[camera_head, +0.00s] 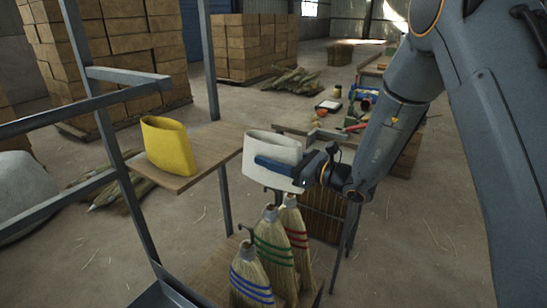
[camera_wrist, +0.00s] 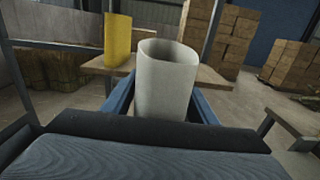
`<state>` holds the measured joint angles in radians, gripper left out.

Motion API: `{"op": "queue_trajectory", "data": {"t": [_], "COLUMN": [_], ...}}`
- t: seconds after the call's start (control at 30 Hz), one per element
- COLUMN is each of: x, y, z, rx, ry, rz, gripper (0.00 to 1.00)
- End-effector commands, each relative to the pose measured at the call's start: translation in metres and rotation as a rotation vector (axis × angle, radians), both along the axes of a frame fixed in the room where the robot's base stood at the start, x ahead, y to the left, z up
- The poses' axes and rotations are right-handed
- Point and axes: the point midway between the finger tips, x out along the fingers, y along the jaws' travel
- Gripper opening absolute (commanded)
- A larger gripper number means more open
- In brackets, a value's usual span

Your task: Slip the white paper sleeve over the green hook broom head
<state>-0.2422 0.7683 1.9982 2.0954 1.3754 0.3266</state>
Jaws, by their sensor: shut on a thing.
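My gripper (camera_head: 285,165) is shut on the white paper sleeve (camera_head: 262,146), an open oval tube held upright in the air. In the wrist view the white sleeve (camera_wrist: 166,85) stands between the two blue fingers, its open top showing. Below it in the head view stand three broom heads with bands: blue (camera_head: 249,275), green (camera_head: 272,250) and red (camera_head: 294,235). The green one is in the middle, upright, and the sleeve is above it and apart from it. A dark hook shows near the stems. The brooms are not visible in the wrist view.
A yellow sleeve (camera_head: 168,146) stands on a small wooden shelf (camera_head: 205,160) at left. Grey metal frame bars (camera_head: 105,100) rise at the left. A cluttered wooden table (camera_head: 300,122) is behind my gripper. Stacked boxes (camera_head: 115,50) fill the background.

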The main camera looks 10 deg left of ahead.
Motion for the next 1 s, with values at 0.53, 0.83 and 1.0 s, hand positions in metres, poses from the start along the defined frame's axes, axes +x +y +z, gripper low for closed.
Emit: {"op": "queue_trajectory", "data": {"t": [0.53, 0.83, 1.0], "x": [-0.001, -0.001, 0.0], "y": [0.002, 0.001, 0.001], "z": [-0.008, -0.013, -0.021], "rx": [0.0, 0.0, 0.0], "ry": [0.0, 0.0, 0.0], "rz": [0.002, 0.0, 0.0], "gripper": [0.31, 0.31, 0.31]}}
